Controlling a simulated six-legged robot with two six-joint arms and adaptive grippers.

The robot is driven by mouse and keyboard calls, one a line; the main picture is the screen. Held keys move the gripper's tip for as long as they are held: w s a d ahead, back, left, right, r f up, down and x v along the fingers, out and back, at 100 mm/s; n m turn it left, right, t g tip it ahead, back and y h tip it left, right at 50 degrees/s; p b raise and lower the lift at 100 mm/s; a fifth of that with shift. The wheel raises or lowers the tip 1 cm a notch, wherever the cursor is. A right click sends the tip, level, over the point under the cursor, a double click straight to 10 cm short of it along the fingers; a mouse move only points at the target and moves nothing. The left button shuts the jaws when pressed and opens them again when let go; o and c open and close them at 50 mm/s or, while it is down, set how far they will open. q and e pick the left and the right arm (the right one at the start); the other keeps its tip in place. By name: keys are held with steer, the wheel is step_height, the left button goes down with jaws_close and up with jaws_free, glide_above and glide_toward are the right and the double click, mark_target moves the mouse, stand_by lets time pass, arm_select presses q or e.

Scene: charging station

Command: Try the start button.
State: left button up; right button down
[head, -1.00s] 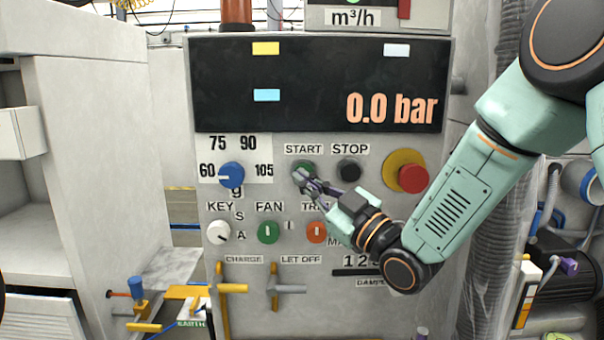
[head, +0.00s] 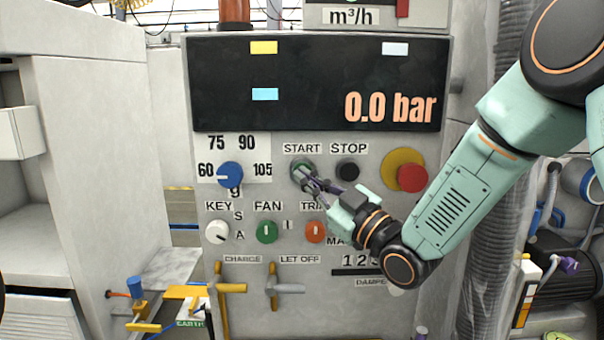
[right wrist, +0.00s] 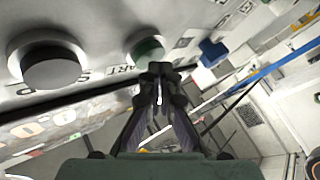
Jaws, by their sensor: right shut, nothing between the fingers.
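The green start button (head: 303,168) sits under the START label on the grey panel. My right gripper (head: 300,174) is shut and empty, with its fingertips in front of the button's lower left part. In the right wrist view the start button (right wrist: 147,50) shows just beyond the shut fingertips (right wrist: 159,72). I cannot tell whether the tips touch it. The display (head: 318,84) above reads 0.0 bar. My left gripper is not in view.
The black stop button (head: 348,170) is just right of the start button. A red mushroom button (head: 411,177) on a yellow disc lies farther right. A blue knob (head: 230,175) is to the left. The green fan switch (head: 267,232) and yellow charge lever (head: 231,288) are below.

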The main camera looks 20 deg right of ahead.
steer(key=shift+d, duration=0.1)
steer(key=shift+w+d, duration=0.1)
steer(key=shift+w, duration=0.3)
stand_by(0.7)
steer(key=shift+s, duration=0.15)
steer(key=shift+s+a, duration=0.4)
steer(key=shift+s, duration=0.3)
steer(key=shift+s+a+b, duration=0.1)
steer(key=shift+s+a, duration=0.15)
steer(key=shift+s, duration=0.55)
steer(key=shift+s+a+b, duration=0.15)
steer(key=shift+s+a, duration=0.05)
steer(key=shift+s, duration=0.55)
steer(key=shift+s+a+b, duration=0.1)
steer(key=shift+s+a, duration=0.15)
steer(key=shift+s, duration=0.55)
